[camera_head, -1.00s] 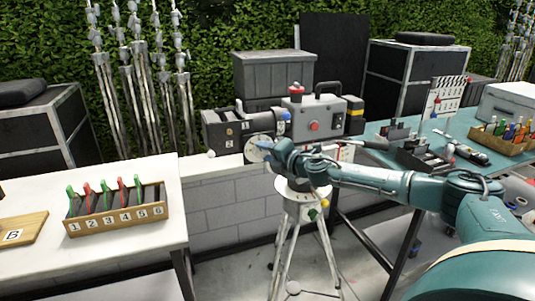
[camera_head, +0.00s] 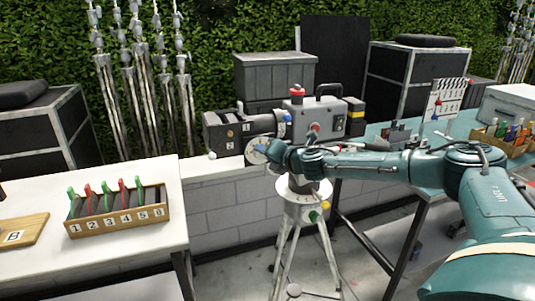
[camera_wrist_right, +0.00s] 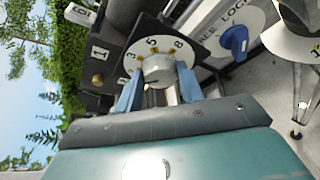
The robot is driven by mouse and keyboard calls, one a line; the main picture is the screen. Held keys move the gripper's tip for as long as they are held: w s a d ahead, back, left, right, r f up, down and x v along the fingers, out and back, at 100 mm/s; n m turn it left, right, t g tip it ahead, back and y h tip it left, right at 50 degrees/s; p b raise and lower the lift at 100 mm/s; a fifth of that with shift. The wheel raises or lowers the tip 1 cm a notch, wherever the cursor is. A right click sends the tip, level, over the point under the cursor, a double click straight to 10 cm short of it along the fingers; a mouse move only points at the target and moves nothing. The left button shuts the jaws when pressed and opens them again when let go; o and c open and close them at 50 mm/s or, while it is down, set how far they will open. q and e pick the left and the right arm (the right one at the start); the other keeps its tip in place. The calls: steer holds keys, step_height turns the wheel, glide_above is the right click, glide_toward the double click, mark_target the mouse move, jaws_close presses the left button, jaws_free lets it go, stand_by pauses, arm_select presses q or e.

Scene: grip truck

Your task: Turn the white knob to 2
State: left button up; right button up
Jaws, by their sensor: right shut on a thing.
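The white knob (camera_wrist_right: 157,70) sits at the middle of a round white dial (camera_wrist_right: 160,42) in the right wrist view. The numbers 3, 5 and 8 show on the dial; its lower part is hidden by my gripper. My right gripper (camera_wrist_right: 159,82) has its blue fingers on both sides of the knob and is shut on it. In the head view the dial (camera_head: 255,151) is on the left front of the camera rig (camera_head: 312,117), mostly behind my right gripper (camera_head: 268,153). I cannot tell which number the knob points to. My left gripper is out of view.
A blue knob (camera_wrist_right: 234,40) on a white plate is close to the right of the dial. The rig stands on a white tripod (camera_head: 304,212). A white table (camera_head: 110,251) with a numbered rack (camera_head: 118,221) is at left; a teal table (camera_head: 465,121) is at right.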

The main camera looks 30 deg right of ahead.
steer(key=o, duration=1)
steer(key=shift+f, duration=0.1)
steer(key=v, duration=1.3)
steer(key=shift+a, duration=0.1)
